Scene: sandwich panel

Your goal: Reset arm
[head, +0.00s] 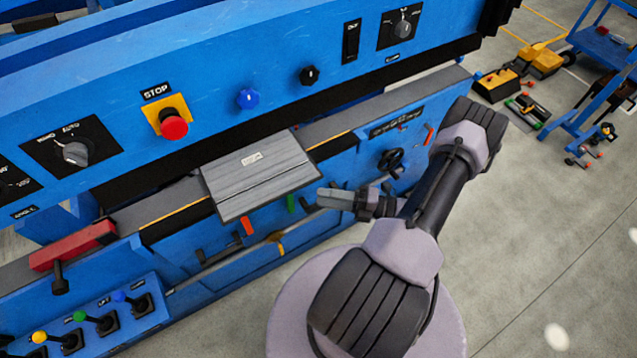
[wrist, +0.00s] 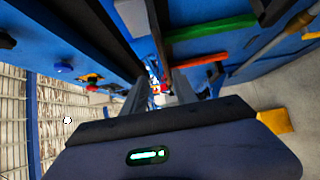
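My gripper (head: 342,195) is beside the front of the blue machine, just right of the grey sandwich panel (head: 258,172). In the wrist view my gripper (wrist: 161,92) shows two dark fingers with a gap between them, and I see nothing held there. The panel lies tilted on the machine's ledge, apart from the fingers. My arm is bent, with its elbow raised at the right of the head view.
The machine front carries a red stop button (head: 173,127), a blue knob (head: 248,98), a black handwheel (head: 392,162) and a red clamp (head: 72,246). Coloured levers (head: 102,322) stand at lower left.

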